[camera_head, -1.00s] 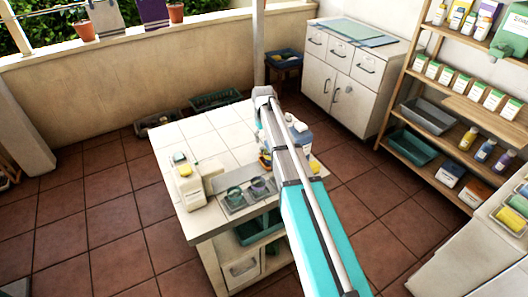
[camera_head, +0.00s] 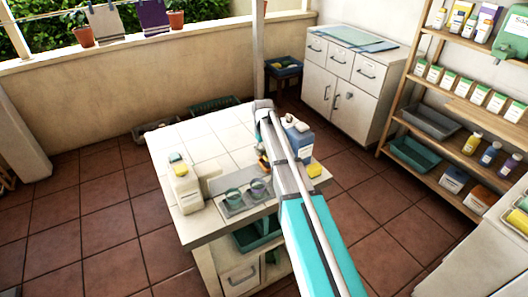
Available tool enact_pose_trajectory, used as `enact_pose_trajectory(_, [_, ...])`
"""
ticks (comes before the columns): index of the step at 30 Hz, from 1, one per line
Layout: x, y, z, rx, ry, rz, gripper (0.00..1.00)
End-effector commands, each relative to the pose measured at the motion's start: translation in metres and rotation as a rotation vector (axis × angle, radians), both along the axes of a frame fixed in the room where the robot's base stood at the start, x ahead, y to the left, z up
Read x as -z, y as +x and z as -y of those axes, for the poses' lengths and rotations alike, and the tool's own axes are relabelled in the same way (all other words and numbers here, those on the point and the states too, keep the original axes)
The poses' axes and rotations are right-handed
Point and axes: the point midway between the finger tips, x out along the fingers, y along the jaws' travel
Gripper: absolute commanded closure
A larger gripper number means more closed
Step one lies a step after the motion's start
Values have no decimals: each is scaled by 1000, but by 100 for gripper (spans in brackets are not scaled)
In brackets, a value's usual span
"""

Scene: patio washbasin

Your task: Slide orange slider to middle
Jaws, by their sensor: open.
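A small orange patch (camera_head: 263,161) shows on the island counter just left of my arm. It is too small and too much covered to tell whether it is the orange slider, and its position along any track cannot be read. My arm runs from the lower right up across the counter's right part, with its elbow near the counter's far edge. My gripper is hidden behind the arm, so its distance from the slider does not show.
A blue-grey bottle (camera_head: 301,140) and a yellow block (camera_head: 314,170) stand right of my arm. A shelf (camera_head: 440,139) and cabinet stand at right.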

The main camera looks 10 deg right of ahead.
Motion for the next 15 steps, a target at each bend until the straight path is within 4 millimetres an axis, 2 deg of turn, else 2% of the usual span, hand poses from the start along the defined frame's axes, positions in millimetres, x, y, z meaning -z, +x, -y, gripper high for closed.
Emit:
enact_pose_trajectory(8, [0, 0, 0, 0, 0, 0, 34])
enact_pose_trajectory(15, [0, 0, 0, 0, 0, 0, 77])
